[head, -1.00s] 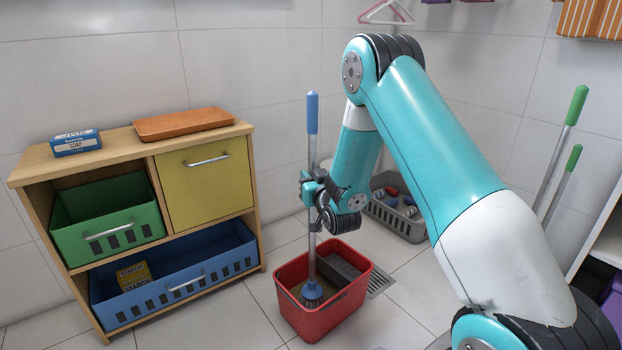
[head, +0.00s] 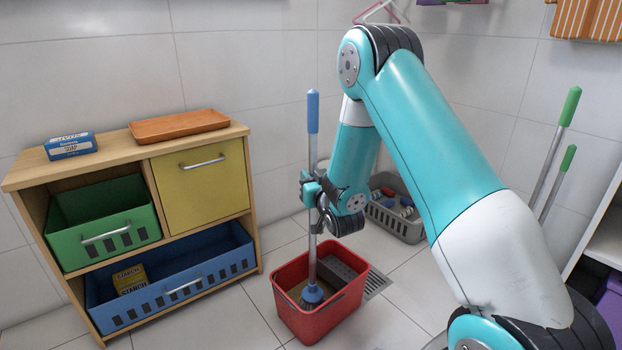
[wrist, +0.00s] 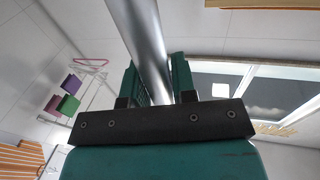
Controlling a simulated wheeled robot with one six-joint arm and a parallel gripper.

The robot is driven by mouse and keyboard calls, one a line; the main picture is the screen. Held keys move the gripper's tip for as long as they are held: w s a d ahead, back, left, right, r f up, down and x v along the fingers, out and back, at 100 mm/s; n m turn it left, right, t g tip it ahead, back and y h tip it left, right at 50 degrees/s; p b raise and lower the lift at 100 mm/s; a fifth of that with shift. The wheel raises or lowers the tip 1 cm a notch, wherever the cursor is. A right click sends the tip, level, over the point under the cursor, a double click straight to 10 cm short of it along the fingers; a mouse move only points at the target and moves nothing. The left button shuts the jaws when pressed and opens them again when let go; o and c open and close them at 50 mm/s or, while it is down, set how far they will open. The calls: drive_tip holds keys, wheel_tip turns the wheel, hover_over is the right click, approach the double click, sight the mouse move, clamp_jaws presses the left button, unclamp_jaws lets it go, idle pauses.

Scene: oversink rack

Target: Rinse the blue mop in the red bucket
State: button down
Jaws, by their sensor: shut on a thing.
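The blue mop (head: 313,113) stands nearly upright, with a blue grip on top, a grey metal pole and a blue head. Its head (head: 312,293) is down inside the red bucket (head: 318,324), which stands on the tiled floor. My gripper (head: 312,189) is shut on the pole about halfway up, above the bucket. In the wrist view the pole (wrist: 146,40) runs between the two green fingers of my gripper (wrist: 155,85). The mop's lower tip and whatever lies under it are hidden by the bucket's front wall.
A wooden cabinet (head: 203,276) with a green bin (head: 103,225), yellow drawer (head: 200,190) and blue bin (head: 180,285) stands left. A grey basket (head: 398,224) with bottles sits behind my arm. Two green-handled poles (head: 570,107) lean at the right. A floor drain (head: 376,284) is beside the bucket.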

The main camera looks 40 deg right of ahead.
drive_tip(key=shift+w+f, duration=0.1)
idle(0.3)
drive_tip(key=shift+w+f+b, duration=0.5)
drive_tip(key=shift+w+b, duration=0.3)
drive_tip(key=shift+b, duration=0.75)
drive_tip(key=shift+r, duration=0.1)
wheel_tip(320, 180, up, 19)
drive_tip(key=p, duration=1.7)
drive_tip(key=shift+r, duration=0.2)
drive_tip(key=shift+a, duration=0.1)
